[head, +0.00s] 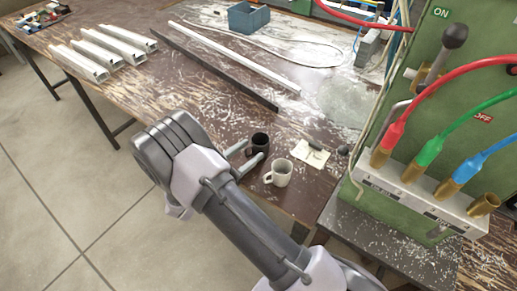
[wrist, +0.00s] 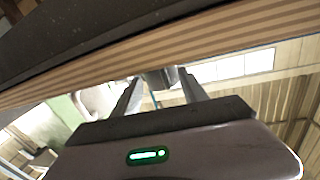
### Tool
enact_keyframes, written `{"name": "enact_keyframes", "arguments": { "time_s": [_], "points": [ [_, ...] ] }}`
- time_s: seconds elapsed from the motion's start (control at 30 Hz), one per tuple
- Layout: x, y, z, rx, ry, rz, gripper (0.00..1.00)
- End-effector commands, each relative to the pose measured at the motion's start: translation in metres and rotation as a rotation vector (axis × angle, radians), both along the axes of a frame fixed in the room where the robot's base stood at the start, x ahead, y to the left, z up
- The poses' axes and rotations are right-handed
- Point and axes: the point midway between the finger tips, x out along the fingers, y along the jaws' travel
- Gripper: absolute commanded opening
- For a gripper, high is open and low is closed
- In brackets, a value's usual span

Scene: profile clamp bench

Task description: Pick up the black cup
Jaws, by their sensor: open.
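The black cup (head: 260,141) stands upright near the front edge of the workbench. My gripper (head: 254,150) is open, its two fingers pointing at the cup, with the tips at its near side. In the wrist view a dark piece, apparently the black cup (wrist: 160,78), shows between the finger tips. Nothing is gripped. Whether the fingers touch the cup I cannot tell. A white cup (head: 279,174) stands just to the right of and nearer than the black cup, close to one finger.
The workbench (head: 190,100) has a worn, paint-splashed top. A paper note (head: 310,153) with a dark object lies right of the cups. A green machine panel (head: 440,60) with cables stands at right. Long bars (head: 235,58) and metal profiles (head: 105,50) lie farther back.

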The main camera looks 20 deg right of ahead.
Motion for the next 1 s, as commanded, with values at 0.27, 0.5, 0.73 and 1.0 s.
{"name": "enact_keyframes", "arguments": {
  "time_s": [0.27,0.5,0.73,1.0],
  "points": [
    [-0.0002,0.0005,0.0003,0.0,0.0,0.0,0.11],
    [-0.0001,0.0006,0.0002,0.0,0.0,0.0,0.0],
    [0.0,0.0008,0.0,0.001,0.0,0.0,0.0],
    [0.0001,0.0008,-0.0001,0.001,0.0,0.001,0.0]
  ]
}}
